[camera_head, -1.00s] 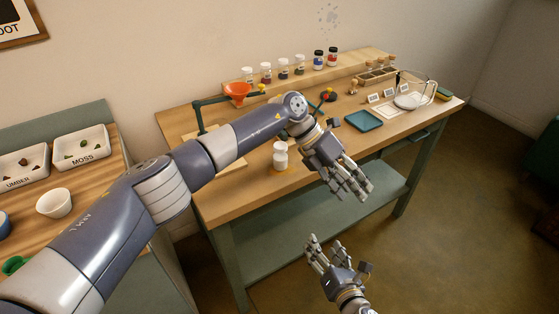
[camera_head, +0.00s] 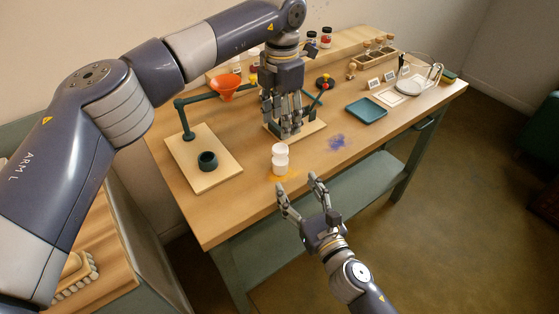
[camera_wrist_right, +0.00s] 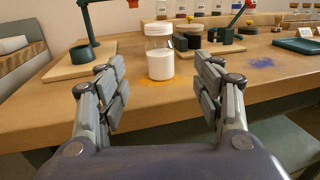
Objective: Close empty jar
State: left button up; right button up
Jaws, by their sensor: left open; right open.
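A small jar (camera_head: 280,160) stands upright near the front edge of the worktable, with orange powder around its base.
An orange funnel (camera_head: 228,86) hangs on a green arm above a wooden board with a dark ring (camera_head: 207,161). Blue powder (camera_head: 337,142) lies right of the jar. A teal tray (camera_head: 366,113) is farther right. Bottles (camera_head: 326,38) line the back shelf.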

aim_at(284, 166)
jog(key=x, duration=1.1)
jog(key=shift+w+f, duration=0.1)
jog(key=shift+w, duration=0.05)
jog(key=shift+c, duration=0.5)
grip_shut()
